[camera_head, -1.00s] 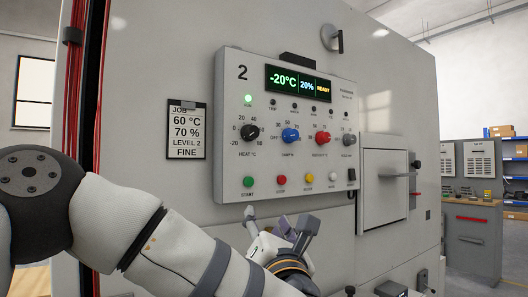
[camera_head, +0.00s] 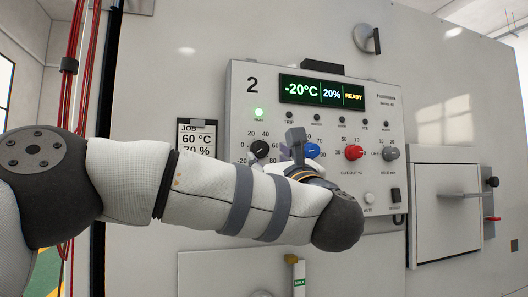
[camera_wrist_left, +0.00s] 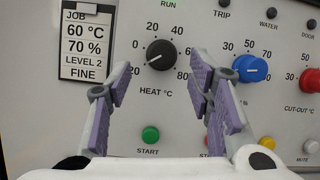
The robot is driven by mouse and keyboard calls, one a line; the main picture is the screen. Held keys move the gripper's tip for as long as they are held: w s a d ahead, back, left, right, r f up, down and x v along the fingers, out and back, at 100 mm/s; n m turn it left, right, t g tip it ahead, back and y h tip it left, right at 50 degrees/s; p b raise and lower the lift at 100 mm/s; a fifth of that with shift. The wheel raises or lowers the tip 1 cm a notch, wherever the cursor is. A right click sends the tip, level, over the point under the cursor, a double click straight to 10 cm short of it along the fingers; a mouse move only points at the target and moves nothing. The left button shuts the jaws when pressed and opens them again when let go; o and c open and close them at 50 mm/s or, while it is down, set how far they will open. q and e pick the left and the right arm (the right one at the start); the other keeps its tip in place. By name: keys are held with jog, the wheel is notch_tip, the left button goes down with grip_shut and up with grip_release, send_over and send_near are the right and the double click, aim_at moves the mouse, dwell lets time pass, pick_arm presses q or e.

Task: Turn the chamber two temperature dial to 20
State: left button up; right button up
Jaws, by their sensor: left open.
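The temperature dial is a black knob (camera_head: 259,149) at the left of the control panel marked 2 (camera_head: 243,105). In the left wrist view the knob (camera_wrist_left: 161,54) is labelled HEAT °C, and its white mark points lower left toward -20. The green display (camera_head: 302,91) reads -20°C, 20%, READY. My left gripper (camera_wrist_left: 163,78) is open, its purple-padded fingers on either side of the black knob in the wrist view, with nothing between them. In the head view the gripper (camera_head: 290,150) is in front of the panel, partly hidden by my forearm. Contact with the knob cannot be told.
A blue knob (camera_wrist_left: 251,68) is close to the right finger, and a red knob (camera_head: 354,152) is farther right. A green START button (camera_wrist_left: 150,134) lies below the dial. A job card (camera_wrist_left: 87,41) reads 60 °C, 70 %, LEVEL 2, FINE. A door handle (camera_head: 460,194) projects at right.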

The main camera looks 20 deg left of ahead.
aim_at(262, 150)
pick_arm(q)
jog(key=x, duration=0.5)
jog(key=shift+w+r, duration=0.1)
jog(key=shift+w, duration=0.05)
jog(key=shift+c, duration=0.2)
jog(key=c, duration=1)
